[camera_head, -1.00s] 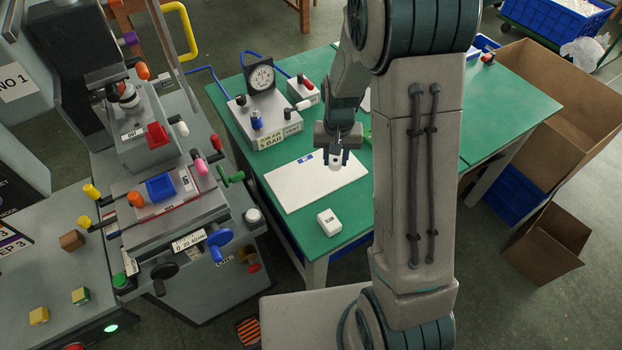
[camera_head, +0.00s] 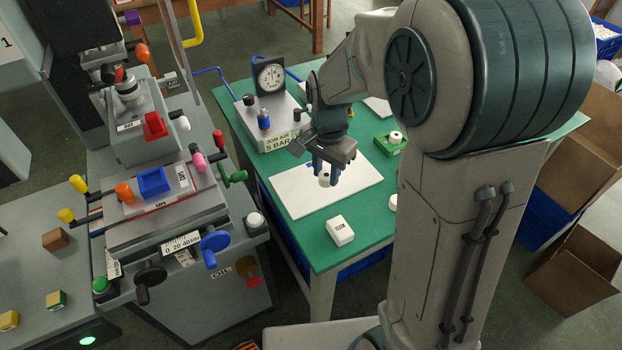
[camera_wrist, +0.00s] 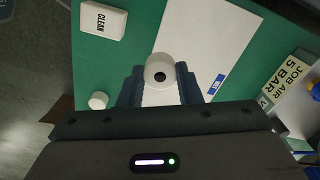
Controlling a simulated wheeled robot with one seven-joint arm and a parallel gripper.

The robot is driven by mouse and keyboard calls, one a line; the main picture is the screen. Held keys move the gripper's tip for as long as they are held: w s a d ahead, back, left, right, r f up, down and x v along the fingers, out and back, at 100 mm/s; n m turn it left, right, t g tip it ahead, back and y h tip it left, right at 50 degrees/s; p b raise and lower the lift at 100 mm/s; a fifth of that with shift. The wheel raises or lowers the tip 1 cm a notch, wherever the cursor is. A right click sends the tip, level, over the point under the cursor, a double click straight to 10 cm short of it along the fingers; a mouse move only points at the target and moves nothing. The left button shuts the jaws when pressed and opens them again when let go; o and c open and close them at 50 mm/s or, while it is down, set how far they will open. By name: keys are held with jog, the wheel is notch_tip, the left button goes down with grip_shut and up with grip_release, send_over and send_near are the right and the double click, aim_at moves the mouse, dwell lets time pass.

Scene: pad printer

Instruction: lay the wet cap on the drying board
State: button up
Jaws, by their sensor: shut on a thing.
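My gripper (camera_head: 326,168) is shut on a small white round cap (camera_head: 324,180) and points down over the white drying board (camera_head: 292,200). In the wrist view the cap (camera_wrist: 159,70) sits between the dark fingertips (camera_wrist: 160,88), with a dark round spot on its face. The board (camera_wrist: 200,45) lies flat on the green table and has a blue label reading WET. The cap appears over the board's middle in the head view. I cannot tell whether it touches the board.
A white block marked CLEAN (camera_head: 340,231) stands in front of the board. A small white round piece (camera_head: 393,202) lies to the right, partly behind my arm. A green holder with a white piece (camera_head: 390,143) and the air gauge box (camera_head: 268,125) stand behind. The pad printer (camera_head: 150,190) is left.

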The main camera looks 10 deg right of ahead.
send_over(308, 189)
notch_tip(308, 189, down, 4)
jog(key=shift+r, duration=0.25)
jog(key=shift+f, duration=2.05)
jog(key=shift+f+b, duration=0.25)
jog(key=shift+b, duration=0.05)
jog(key=o, duration=0.9)
jog(key=shift+r, duration=0.1)
jog(key=shift+o, duration=0.2)
